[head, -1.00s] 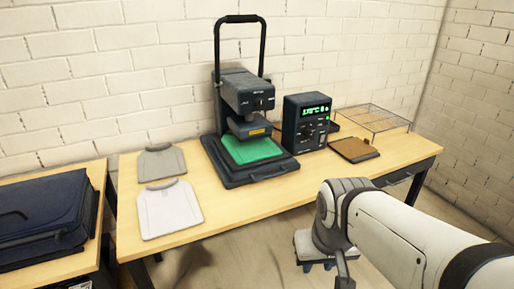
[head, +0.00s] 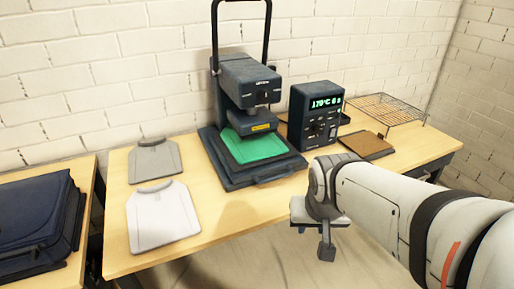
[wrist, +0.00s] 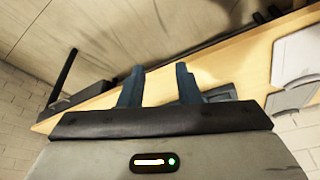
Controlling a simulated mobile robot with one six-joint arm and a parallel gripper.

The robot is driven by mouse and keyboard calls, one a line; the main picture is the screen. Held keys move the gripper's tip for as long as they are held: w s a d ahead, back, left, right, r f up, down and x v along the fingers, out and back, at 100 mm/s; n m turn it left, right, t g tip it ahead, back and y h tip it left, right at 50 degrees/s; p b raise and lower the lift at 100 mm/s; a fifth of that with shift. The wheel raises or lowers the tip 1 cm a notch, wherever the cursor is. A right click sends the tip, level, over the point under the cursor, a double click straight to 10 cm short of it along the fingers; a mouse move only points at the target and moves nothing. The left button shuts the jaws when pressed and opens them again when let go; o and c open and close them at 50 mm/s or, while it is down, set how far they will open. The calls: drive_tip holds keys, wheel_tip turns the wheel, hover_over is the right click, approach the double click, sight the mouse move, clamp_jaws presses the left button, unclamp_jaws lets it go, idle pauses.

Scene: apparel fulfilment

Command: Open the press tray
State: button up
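The heat press (head: 248,75) stands on the wooden table with its tall black lever raised. The tray appears pushed in beneath the head. My gripper (head: 327,250) hangs in front of the table edge, right of the tray handle and apart from it. In the wrist view, my gripper's two fingers (wrist: 160,84) are spread with nothing between them.
A control box (head: 312,115) reading 179°C stands right of the press. A wire rack (head: 385,107) and brown pad (head: 367,145) lie farther right. A dark blue bag (head: 35,220) rests on another table.

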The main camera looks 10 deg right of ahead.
drive_tip(key=w+d+f+m+t+b, duration=0.25)
drive_tip(key=w+f+m+b, duration=0.2)
drive_tip(key=w, duration=0.45)
drive_tip(key=m+t+y+b, duration=0.1)
drive_tip(key=m+t+b, duration=0.4)
drive_tip(key=t+b, duration=0.1)
approach(271, 180)
drive_tip(key=d, duration=0.1)
drive_tip(key=s+d, duration=0.1)
drive_tip(key=d, duration=0.1)
drive_tip(key=d+f, duration=0.1)
drive_tip(key=shift+s+d+f, duration=0.15)
drive_tip(key=shift+s+d, duration=0.1)
drive_tip(key=shift+d, duration=0.1)
drive_tip(key=w+a+f+m+t+y+b, duration=0.2)
drive_tip(key=w+y+b, duration=0.1)
drive_tip(key=shift+w+a+f+m+y, duration=0.15)
drive_tip(key=shift+m+y, duration=0.15)
drive_tip(key=shift+m, duration=0.05)
drive_tip(key=shift+w+a+f+t+y, duration=0.1)
drive_tip(key=shift+w+a+t+y, duration=0.15)
drive_tip(key=shift+w+a+y, duration=0.05)
drive_tip(key=b+x, duration=0.1)
drive_tip(key=x, duration=0.6)
drive_tip(key=shift+w+a, duration=0.15)
drive_tip(key=shift+w, duration=0.1)
drive_tip(key=shift+c, duration=0.4)
drive_tip(key=shift+m, duration=0.3)
clamp_jaws()
